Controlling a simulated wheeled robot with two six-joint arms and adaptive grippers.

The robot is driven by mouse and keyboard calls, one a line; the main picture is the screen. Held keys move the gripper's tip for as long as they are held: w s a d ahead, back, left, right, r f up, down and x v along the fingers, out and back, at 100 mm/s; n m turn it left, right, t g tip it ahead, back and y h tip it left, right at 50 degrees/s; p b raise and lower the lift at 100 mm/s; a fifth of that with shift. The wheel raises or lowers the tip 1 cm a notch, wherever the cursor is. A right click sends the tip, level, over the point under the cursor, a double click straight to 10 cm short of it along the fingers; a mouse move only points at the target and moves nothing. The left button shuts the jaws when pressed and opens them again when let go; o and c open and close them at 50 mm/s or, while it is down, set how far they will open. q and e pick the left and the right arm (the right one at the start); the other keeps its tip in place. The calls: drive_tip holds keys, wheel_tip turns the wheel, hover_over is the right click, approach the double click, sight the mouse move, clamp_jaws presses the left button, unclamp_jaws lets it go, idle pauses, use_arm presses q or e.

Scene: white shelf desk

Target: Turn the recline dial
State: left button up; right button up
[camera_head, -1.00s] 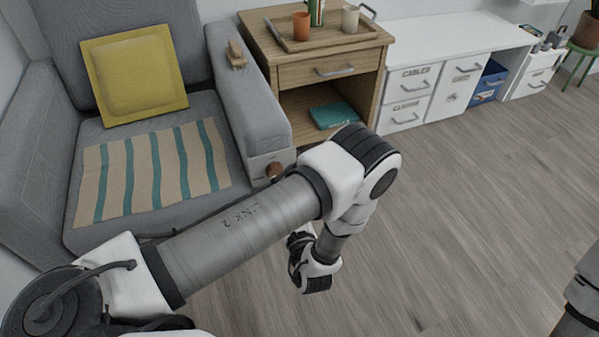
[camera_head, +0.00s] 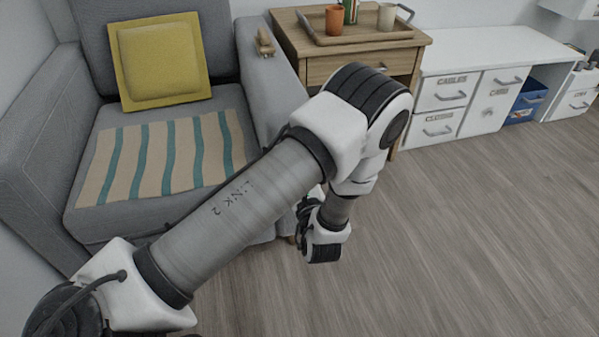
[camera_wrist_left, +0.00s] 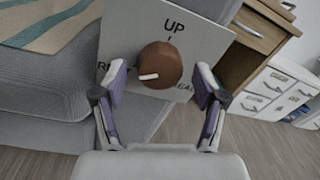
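The recline dial (camera_wrist_left: 161,64) is a round brown knob on a white plate (camera_wrist_left: 205,42) on the armchair's side. Its white mark points to the left. The plate reads "UP" above the dial; the lower labels are partly hidden. My left gripper (camera_wrist_left: 160,83) is open, with one finger on each side of the dial in the wrist view; I cannot tell whether either finger touches it. In the head view the left hand is beside the chair's front and my arm hides the dial. The grey armchair (camera_head: 60,125) holds a yellow cushion (camera_head: 160,62) and a striped cloth (camera_head: 155,158).
A wooden side table (camera_head: 350,68) stands right of the armchair, with a tray (camera_head: 347,40), cups and a bottle on it. A white desk (camera_head: 470,48) with drawers and a blue bin (camera_head: 525,102) is farther right. The floor (camera_head: 460,230) at right is clear.

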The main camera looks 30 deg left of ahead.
use_arm(q)
drive_tip(key=c, duration=1)
drive_tip(key=shift+o, duration=0.2)
